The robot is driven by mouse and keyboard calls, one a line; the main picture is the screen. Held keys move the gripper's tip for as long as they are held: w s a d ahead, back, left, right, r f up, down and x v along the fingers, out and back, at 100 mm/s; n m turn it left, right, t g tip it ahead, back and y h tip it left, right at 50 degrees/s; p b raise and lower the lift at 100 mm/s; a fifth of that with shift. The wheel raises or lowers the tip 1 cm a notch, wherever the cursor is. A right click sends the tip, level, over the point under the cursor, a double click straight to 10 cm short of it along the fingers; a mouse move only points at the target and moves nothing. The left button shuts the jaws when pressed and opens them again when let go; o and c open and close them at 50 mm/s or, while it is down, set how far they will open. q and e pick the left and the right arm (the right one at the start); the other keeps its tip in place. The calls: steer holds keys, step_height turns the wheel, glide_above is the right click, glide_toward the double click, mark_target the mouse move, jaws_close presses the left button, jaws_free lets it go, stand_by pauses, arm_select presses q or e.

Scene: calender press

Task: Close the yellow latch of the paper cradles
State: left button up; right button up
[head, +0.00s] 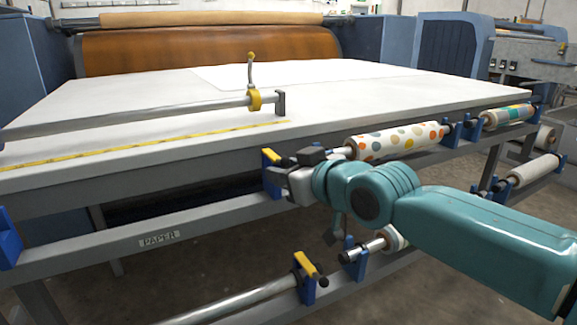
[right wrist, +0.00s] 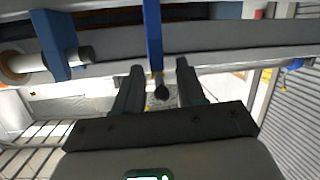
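A blue paper cradle (head: 271,183) on the table's front rail carries a yellow latch (head: 270,157) at its top. My right gripper (head: 298,170) is at this cradle, its arm coming in from the right and covering part of it. In the right wrist view the two dark fingers (right wrist: 160,66) are apart, with a blue upright bracket (right wrist: 153,35) and a dark round knob (right wrist: 161,91) in line with the gap. I cannot tell whether they touch. A lower blue cradle (head: 307,290) has a yellow latch (head: 305,263) slanting down right. My left gripper is out of view.
A dotted paper roll (head: 398,142) and a colourful roll (head: 508,115) rest along the table's edge. A metal bar (head: 240,300) runs into the lower cradle. A small roll (head: 393,238) sits below my arm. The white table (head: 130,100) holds a long rail.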

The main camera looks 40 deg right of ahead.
steer(key=shift+w+d+f, duration=0.1)
steer(key=shift+w+f, duration=0.05)
steer(key=shift+w, duration=0.05)
steer(key=p+v, duration=0.2)
steer(key=v, duration=1.4)
steer(key=shift+s+r, duration=0.25)
